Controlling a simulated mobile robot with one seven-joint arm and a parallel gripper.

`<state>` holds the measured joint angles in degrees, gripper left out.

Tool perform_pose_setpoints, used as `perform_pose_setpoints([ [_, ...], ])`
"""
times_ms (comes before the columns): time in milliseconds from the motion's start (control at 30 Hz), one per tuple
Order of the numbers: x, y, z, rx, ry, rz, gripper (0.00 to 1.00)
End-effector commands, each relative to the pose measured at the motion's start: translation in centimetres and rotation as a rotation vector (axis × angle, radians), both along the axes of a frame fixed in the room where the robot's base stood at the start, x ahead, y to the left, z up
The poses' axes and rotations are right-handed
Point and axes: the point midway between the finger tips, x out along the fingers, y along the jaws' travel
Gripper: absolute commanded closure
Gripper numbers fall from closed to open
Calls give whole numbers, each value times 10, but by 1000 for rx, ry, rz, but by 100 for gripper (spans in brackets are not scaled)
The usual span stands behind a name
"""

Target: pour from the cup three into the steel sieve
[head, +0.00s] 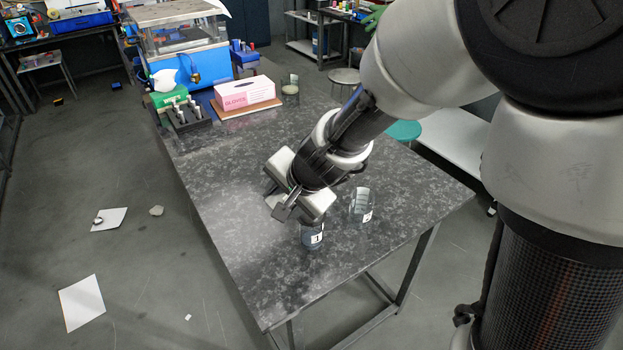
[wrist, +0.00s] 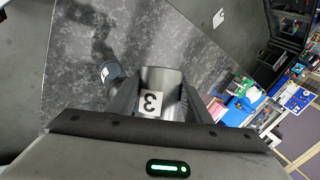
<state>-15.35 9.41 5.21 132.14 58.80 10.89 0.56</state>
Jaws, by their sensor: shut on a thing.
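Cup three (wrist: 151,101), a greyish see-through cup with a white "3" label, sits between my gripper's fingers in the wrist view. My gripper (head: 280,203) is shut on it, above the table's near part in the head view. There the gripper mostly hides the held cup. The label looks upside down in the wrist view; I cannot tell the cup's tilt or contents. I cannot pick out the steel sieve with certainty in either view.
A dark labelled cup (head: 311,237) stands just below my gripper on the speckled table (head: 235,225). A clear labelled cup (head: 360,204) is to its right. A pink-and-white glove box (head: 245,94), a glass vessel (head: 290,91) and a black rack (head: 188,117) are farther back.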

Motion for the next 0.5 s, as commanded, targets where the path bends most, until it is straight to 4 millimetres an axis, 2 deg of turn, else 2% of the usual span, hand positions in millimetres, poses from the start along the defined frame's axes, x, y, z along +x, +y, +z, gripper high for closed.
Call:
perform_pose_setpoints([
  [500,1,-1,4,49,37,-2,86],
])
